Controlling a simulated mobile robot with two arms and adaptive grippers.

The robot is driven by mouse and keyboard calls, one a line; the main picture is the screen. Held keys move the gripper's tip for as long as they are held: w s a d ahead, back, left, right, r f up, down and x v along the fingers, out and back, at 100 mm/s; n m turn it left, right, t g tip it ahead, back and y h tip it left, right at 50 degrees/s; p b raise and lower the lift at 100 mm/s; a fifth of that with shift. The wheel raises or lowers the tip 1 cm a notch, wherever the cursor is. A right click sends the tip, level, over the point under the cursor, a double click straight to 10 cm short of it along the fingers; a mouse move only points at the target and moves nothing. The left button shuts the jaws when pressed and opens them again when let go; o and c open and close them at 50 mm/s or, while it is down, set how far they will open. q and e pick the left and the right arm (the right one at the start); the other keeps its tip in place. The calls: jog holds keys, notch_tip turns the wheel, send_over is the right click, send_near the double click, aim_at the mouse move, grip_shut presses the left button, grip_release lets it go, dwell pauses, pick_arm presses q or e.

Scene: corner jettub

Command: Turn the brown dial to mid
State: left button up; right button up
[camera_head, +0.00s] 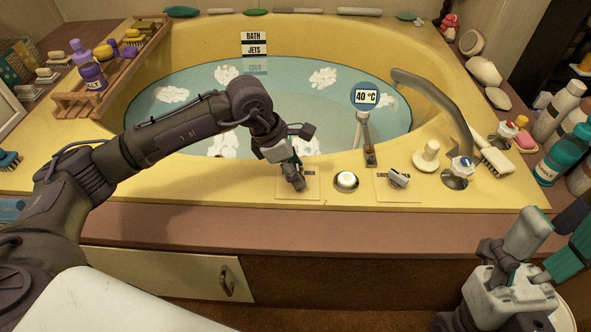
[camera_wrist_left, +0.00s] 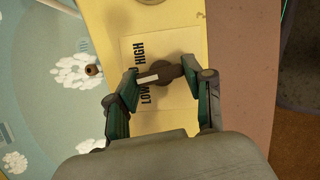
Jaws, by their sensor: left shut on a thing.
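The brown dial (camera_wrist_left: 170,73) sits on a cream card with LOW, a partly hidden middle word and HIGH. My left gripper (camera_wrist_left: 163,84) is shut on the dial, one finger on each side, in the left wrist view. The dial's white pointer (camera_wrist_left: 148,79) points toward the partly hidden middle word. In the head view my left gripper (camera_head: 296,180) reaches down onto the card (camera_head: 312,188) and hides most of the dial. My right gripper (camera_head: 548,240) is at the lower right, with a gap between its fingers, away from the dial.
A white round button (camera_head: 346,181) and a grey dial (camera_head: 398,178) stand to the right on the tub edge. A temperature sign (camera_head: 366,97), a faucet (camera_head: 435,95) and blue- and red-topped taps stand nearby. Bottles line the right side; a wooden tray (camera_head: 112,75) is at left.

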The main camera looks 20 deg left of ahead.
pick_arm(q)
jog(key=shift+m+g, duration=0.3)
jog(key=shift+m, duration=0.4)
jog(key=o, duration=1.2)
jog(key=shift+c, duration=0.2)
jog(key=shift+a+r, duration=0.1)
jog(key=v, duration=1.2)
jog(key=shift+w, duration=0.1)
